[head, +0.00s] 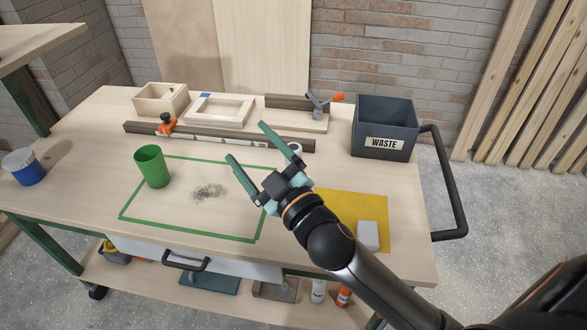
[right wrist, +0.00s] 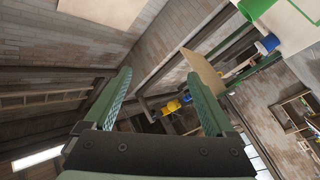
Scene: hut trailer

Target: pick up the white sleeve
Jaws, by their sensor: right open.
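My right gripper (head: 248,141) is open and empty above the middle of the workbench, its two green fingers spread and pointing to the back left. In the right wrist view its fingers (right wrist: 159,76) stand apart with nothing between them. A small white round piece with a dark centre (head: 296,147), which looks like the white sleeve, shows just right of the nearer-right finger, partly hidden by it. I cannot tell whether it stands or lies. My left gripper is not in view.
A green cup (head: 151,167) stands inside the green tape outline, beside grey shavings (head: 208,192). A pale block (head: 368,235) lies on a yellow mat (head: 340,203). A dark waste bin (head: 383,128) is at the back right. Wooden frames and a clamp (head: 319,104) line the back.

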